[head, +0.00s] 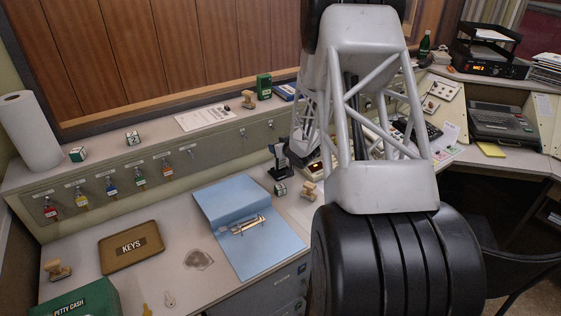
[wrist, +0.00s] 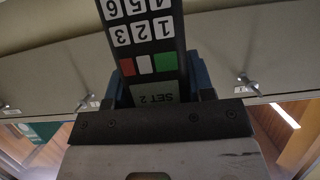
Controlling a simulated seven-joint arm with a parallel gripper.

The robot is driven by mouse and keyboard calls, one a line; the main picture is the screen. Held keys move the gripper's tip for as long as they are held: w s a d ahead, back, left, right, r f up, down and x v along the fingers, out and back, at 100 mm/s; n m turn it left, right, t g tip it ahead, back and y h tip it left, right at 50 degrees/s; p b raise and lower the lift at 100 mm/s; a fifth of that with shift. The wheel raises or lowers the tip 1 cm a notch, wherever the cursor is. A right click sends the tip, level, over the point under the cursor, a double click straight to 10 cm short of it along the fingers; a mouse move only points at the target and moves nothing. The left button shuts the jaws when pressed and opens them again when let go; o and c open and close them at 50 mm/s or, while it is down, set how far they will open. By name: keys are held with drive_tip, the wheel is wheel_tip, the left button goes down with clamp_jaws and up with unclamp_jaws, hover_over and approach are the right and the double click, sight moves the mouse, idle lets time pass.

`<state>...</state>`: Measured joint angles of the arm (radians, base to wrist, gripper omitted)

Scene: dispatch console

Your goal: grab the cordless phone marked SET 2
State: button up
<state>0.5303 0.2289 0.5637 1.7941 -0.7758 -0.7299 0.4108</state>
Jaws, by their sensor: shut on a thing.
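The cordless phone marked SET 2 (wrist: 152,60) is large in the wrist view. It is dark, with white number keys, a red, a white and a green key, and a grey label that reads SET 2 upside down. My gripper (wrist: 163,85) is shut on it, with blue-grey finger parts on both sides of its label end. The top of the phone runs out of the picture. In the head view my arm covers much of the middle, and I cannot clearly make out the phone or fingertips there.
A blue ring binder (head: 225,205), a KEYS tray (head: 131,246) and a green petty cash box (head: 85,301) lie on the desk. Keys hang along the raised shelf (head: 100,172). Stamps and small numbered blocks stand about. A typewriter-like machine (head: 503,122) is at right.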

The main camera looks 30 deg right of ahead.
drive_tip(key=shift+r, duration=0.2)
drive_tip(key=shift+c, duration=0.2)
drive_tip(key=s+a+r, duration=0.2)
drive_tip(key=s+a, duration=0.1)
drive_tip(key=s, duration=0.4)
drive_tip(key=s+a+r, duration=0.2)
drive_tip(key=s+a, duration=0.1)
drive_tip(key=s, duration=0.4)
drive_tip(key=shift+s+a+r, duration=0.3)
